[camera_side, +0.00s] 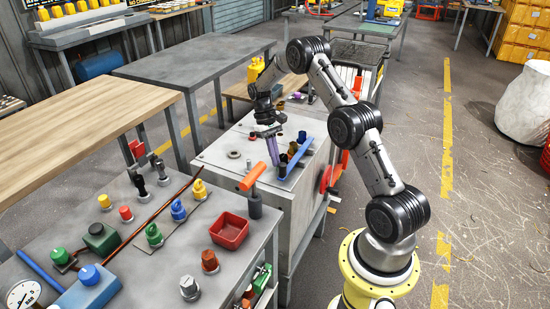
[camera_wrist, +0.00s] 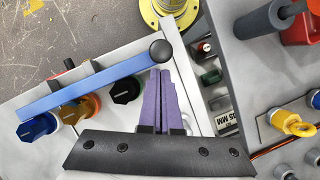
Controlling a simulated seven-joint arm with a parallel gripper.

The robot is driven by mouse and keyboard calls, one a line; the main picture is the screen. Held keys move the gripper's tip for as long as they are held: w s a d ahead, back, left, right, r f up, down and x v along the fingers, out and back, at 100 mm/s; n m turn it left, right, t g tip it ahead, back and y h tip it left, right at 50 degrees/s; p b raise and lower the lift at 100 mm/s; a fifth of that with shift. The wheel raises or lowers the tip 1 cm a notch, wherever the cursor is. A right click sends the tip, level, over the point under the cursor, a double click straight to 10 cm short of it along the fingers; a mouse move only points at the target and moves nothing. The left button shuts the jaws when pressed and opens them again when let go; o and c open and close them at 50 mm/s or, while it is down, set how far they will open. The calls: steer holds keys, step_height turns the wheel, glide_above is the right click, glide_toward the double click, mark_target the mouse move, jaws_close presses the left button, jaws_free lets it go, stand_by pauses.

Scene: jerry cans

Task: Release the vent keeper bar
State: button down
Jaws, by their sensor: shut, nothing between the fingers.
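The vent keeper bar is a blue bar (camera_side: 296,157) on the grey cabinet top. The caps are blue (camera_wrist: 38,128), orange (camera_wrist: 78,110) and black (camera_wrist: 124,90). My gripper (camera_side: 275,162) points down at the bar's near end, its purple fingers together and empty. In the wrist view my gripper (camera_wrist: 160,73) has its tips just below the knob; I cannot tell whether they touch it.
The cabinet top (camera_side: 225,150) is mostly clear left of the bar. An orange-handled tool (camera_side: 253,178) stands by its front edge. The nearer bench holds a red tray (camera_side: 229,231) and several coloured caps and valves. A wooden-topped table (camera_side: 85,105) is at left.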

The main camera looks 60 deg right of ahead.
mark_target(285, 160)
steer(key=shift+s, duration=2.15)
steer(key=shift+w+d, duration=0.2)
steer(key=shift+w, duration=0.25)
steer(key=w, duration=0.1)
steer(key=w+d, duration=0.1)
steer(key=w, duration=0.1)
steer(key=shift+w+d+r, duration=0.1)
steer(key=shift+d, duration=0.25)
steer(key=v, duration=0.9)
steer(key=shift+r, duration=0.45)
